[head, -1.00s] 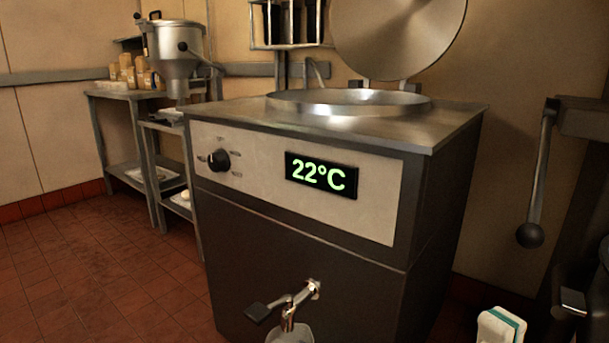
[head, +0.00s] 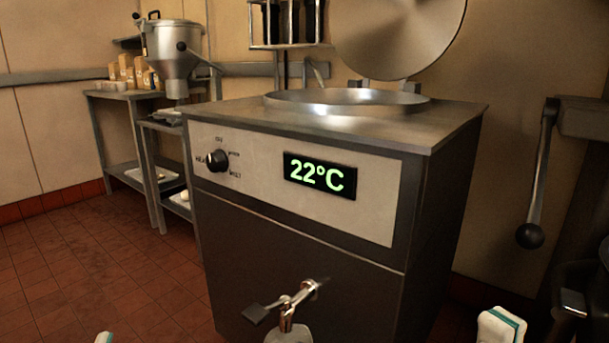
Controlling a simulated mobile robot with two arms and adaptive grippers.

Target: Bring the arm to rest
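My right gripper (head: 500,326) shows only as a white and teal fingertip at the lower right edge. My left gripper (head: 104,338) shows only as a small white and teal tip at the bottom left. The rest of both grippers is out of frame, so their opening is hidden. Nothing is seen held. Both visible tips are apart from the big steel kettle unit (head: 300,245), whose display (head: 320,175) reads 22°C. Its black knob (head: 217,161) has a light pointer mark facing roughly up.
A metal tap (head: 290,300) juts from the unit's front, with a greyish thing partly seen below it. The round lid (head: 400,35) stands open. A ball-ended lever (head: 530,235) hangs at right. A hopper (head: 175,50) and shelves stand back left. The tiled floor (head: 90,270) at left is clear.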

